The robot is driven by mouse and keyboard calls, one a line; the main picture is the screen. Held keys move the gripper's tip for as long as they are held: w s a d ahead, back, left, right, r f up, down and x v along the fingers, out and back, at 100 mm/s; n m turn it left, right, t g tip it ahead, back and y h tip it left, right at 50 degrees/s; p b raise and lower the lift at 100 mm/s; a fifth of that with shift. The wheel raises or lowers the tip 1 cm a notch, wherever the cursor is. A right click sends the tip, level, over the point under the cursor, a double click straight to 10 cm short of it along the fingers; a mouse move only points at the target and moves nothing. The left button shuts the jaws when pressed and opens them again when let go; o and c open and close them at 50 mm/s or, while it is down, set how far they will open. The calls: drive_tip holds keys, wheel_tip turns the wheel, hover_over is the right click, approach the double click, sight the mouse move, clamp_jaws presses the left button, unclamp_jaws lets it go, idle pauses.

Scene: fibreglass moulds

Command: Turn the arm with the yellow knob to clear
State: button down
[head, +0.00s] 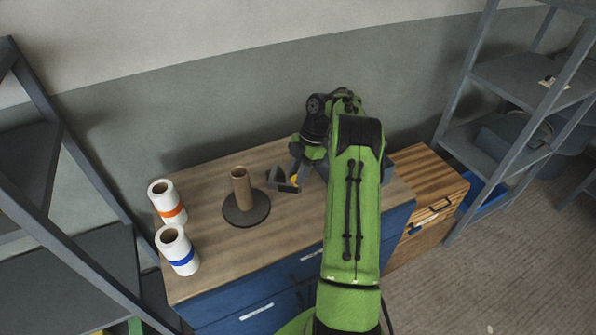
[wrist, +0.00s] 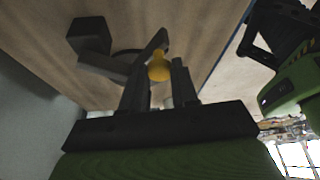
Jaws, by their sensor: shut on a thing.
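The yellow knob (wrist: 159,67) sits between the fingers of my gripper (wrist: 162,72) in the wrist view, and the gripper is shut on it. In the head view only a bit of the yellow knob (head: 295,179) shows beside the gripper (head: 297,170). The knob belongs to a dark grey device (head: 281,182) on the wooden bench top; its angular body (wrist: 90,38) also shows in the wrist view. My green arm hides what lies to the right of it. I cannot read any "clear" mark.
A cardboard tube (head: 241,188) stands on a round dark base (head: 247,212) left of the device. White rolls with an orange band (head: 166,201) and a blue band (head: 177,249) stand at the bench's left end. A wooden drawer unit (head: 428,190) and grey shelves (head: 515,80) are right.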

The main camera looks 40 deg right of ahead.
drive_tip(key=shift+r, duration=0.1)
drive_tip(key=c, duration=0.9)
unclamp_jaws()
drive_tip(key=shift+o, duration=0.2)
drive_tip(key=p+v, duration=0.6)
drive_tip(key=v, duration=0.9)
drive_tip(key=shift+r+p, duration=0.35)
drive_tip(key=shift+p, duration=0.05)
drive_tip(key=shift+d, duration=0.15)
